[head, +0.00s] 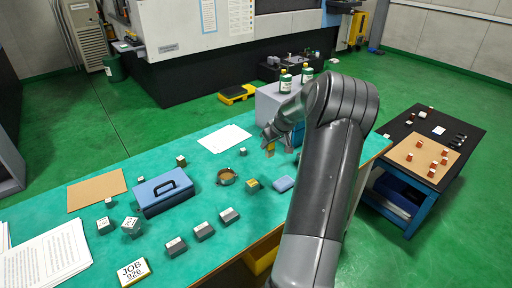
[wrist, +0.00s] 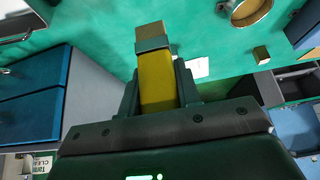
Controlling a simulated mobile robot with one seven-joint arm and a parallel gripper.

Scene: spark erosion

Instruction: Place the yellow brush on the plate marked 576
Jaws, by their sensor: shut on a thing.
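My gripper (wrist: 158,92) is shut on the yellow brush (wrist: 156,80), its tan bristle end pointing away from my wrist. In the head view my gripper (head: 270,136) is above the green table top, beside the grey block, and the brush (head: 270,148) shows small beneath it. A plate at the table's front left (head: 132,271) reads JOB 926 or similar. I cannot make out a plate marked 576 in either view. A small white card or plate (wrist: 197,68) lies under the brush in the wrist view; its marking is too faint to read.
A blue case (head: 163,192), a round dish (head: 227,177), a small blue box (head: 284,184) and several grey blocks stand on the table. White sheets (head: 222,138) lie near its back edge. Bottles stand on the grey block (head: 268,100). A dark side table (head: 460,132) is at the right.

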